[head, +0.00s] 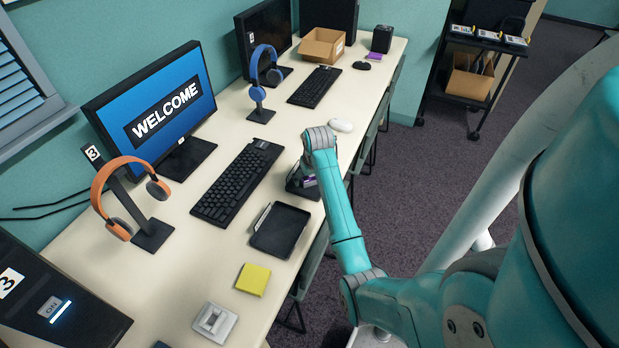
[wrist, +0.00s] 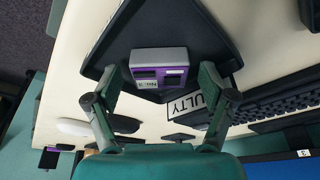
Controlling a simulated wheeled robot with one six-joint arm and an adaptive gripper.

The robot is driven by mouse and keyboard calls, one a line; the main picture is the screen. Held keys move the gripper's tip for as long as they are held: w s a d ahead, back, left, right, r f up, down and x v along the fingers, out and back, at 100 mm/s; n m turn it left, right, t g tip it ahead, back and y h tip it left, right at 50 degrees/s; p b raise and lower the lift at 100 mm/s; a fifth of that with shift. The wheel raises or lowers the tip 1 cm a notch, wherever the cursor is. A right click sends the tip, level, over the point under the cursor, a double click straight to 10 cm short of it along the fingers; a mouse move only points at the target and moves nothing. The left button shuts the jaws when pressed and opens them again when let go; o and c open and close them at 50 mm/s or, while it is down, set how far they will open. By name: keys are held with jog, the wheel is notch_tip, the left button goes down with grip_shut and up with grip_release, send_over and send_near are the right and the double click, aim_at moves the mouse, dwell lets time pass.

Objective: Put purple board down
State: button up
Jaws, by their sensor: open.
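The purple board (wrist: 158,68), with a grey edge and dark chips, lies in a black tray (wrist: 195,30) whose white label reads "FAULTY" in part. My gripper (wrist: 158,78) is open, its two fingers apart on either side of the board, with gaps visible. In the head view my gripper (head: 311,178) is low over this tray (head: 303,192), beside the keyboard, and only a sliver of the purple board (head: 309,182) shows. My wrist and gripper hide most of both there.
An empty black tray (head: 280,231) stands nearer on the desk. A keyboard (head: 238,182), white mouse (head: 341,125), yellow pad (head: 253,279) and grey switch box (head: 215,322) lie around. Orange headphones (head: 110,195) hang on a stand by the "WELCOME" monitor (head: 160,108).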

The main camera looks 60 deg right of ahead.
jog(key=v, duration=1.2)
jog(key=shift+s, duration=0.1)
